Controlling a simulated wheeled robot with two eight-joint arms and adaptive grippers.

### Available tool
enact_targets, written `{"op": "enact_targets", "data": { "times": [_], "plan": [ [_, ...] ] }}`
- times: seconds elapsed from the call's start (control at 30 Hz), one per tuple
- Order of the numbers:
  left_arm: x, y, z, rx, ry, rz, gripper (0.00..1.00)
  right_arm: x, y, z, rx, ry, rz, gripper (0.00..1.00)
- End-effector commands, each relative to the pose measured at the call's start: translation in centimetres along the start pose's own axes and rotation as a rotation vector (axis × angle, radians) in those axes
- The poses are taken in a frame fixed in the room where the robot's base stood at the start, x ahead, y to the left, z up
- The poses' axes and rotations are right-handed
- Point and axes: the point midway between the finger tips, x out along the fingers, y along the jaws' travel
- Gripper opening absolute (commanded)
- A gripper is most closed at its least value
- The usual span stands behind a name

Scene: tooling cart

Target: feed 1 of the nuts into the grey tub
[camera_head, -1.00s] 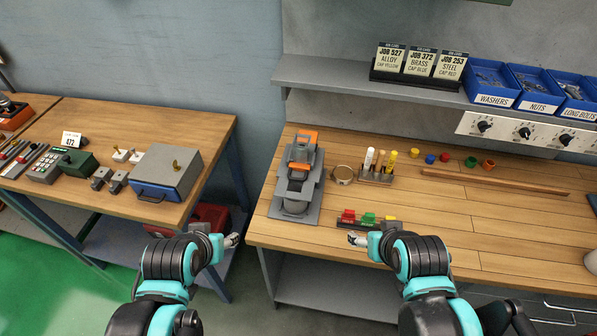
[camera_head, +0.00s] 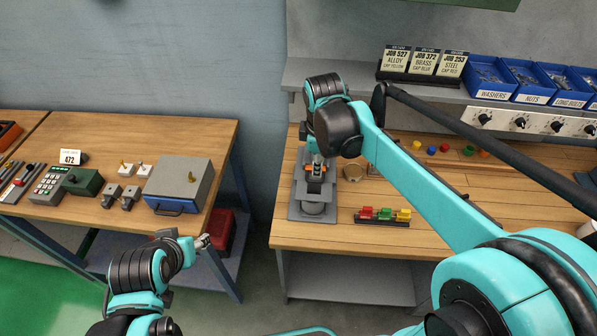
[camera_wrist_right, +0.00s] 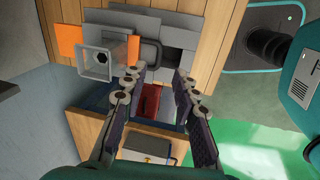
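The blue bin labelled NUTS (camera_head: 527,83) stands on the shelf at the right; single nuts are too small to make out. My right gripper (camera_wrist_right: 160,80) is open and empty, pointing down over the fixture (camera_head: 317,165). My left gripper (camera_head: 204,242) hangs before the left table; its fingers are too small to judge.
Blue bins of washers (camera_head: 490,78) and long bolts (camera_head: 567,87) flank the nuts. A grey box (camera_head: 180,183) stands on the left table.

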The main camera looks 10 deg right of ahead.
Motion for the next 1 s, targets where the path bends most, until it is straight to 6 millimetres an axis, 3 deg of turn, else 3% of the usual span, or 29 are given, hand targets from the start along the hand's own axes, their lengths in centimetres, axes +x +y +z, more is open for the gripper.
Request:
{"op": "enact_targets", "data": {
  "times": [0.17, 0.4, 0.6, 0.93, 0.97, 1.0],
  "plan": [
    [0.3, 0.0, 0.2, 0.000, 0.000, 0.000, 0.48, 1.2, 0.3, -0.2, -0.037, -0.007, -0.013, 0.29],
    [1.4, 0.0, 1.0, 0.000, 0.000, 0.000, 0.48, 5.3, 0.2, -0.2, -0.035, -0.006, -0.011, 0.29],
    [1.9, 0.0, 1.4, 0.000, 0.000, 0.000, 0.48, 7.5, 0.2, -0.2, -0.034, -0.006, -0.011, 0.29],
    [1.9, 0.0, 1.4, 0.000, 0.000, 0.000, 0.48, 7.9, 0.2, -0.2, -0.033, -0.006, -0.010, 0.29],
    [1.9, 0.0, 1.4, 0.000, 0.000, 0.000, 0.48, 7.9, 0.2, -0.2, -0.033, -0.006, -0.010, 0.27],
    [1.9, 0.0, 1.4, 0.000, 0.000, 0.000, 0.48, 7.9, 0.2, -0.2, -0.033, -0.006, -0.010, 0.16]
  ]
}}
